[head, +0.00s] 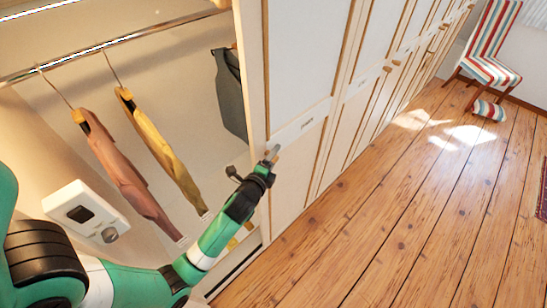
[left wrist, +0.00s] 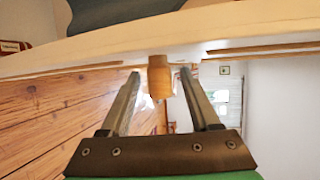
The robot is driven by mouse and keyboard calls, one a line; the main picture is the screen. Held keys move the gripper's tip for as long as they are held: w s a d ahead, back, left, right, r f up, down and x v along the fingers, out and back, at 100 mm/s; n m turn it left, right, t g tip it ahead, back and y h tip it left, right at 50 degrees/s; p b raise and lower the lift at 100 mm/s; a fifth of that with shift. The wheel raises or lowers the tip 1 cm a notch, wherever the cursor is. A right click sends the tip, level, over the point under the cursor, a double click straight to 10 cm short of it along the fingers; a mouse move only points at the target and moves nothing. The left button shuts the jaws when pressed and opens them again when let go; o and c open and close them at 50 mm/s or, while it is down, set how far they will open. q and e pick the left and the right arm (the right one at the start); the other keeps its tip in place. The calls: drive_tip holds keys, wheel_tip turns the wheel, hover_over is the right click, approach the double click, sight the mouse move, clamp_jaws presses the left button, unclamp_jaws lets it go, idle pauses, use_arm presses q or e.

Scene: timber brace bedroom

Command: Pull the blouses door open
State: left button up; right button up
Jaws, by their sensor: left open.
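A white wardrobe door (head: 300,60) with timber trim stands beside an open compartment. A small label plate (head: 307,123) sits on the white front, with lettering too small to read, so I cannot confirm which door is the blouses door. My left gripper (head: 272,153) is at the front edge of this door, low on the panel. In the left wrist view, my left gripper (left wrist: 160,75) is open, with its fingers on either side of a wooden knob (left wrist: 158,80) on a white edge. I cannot tell whether the fingers touch the knob. My right gripper is not in view.
Clothes (head: 125,175) hang from a metal rail (head: 120,48) in the open compartment, with a dark garment (head: 229,90) farther right. More wardrobe fronts run to the back right.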

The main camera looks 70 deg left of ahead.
use_arm(q)
drive_tip(key=shift+c, duration=0.3)
clamp_jaws()
idle(1.1)
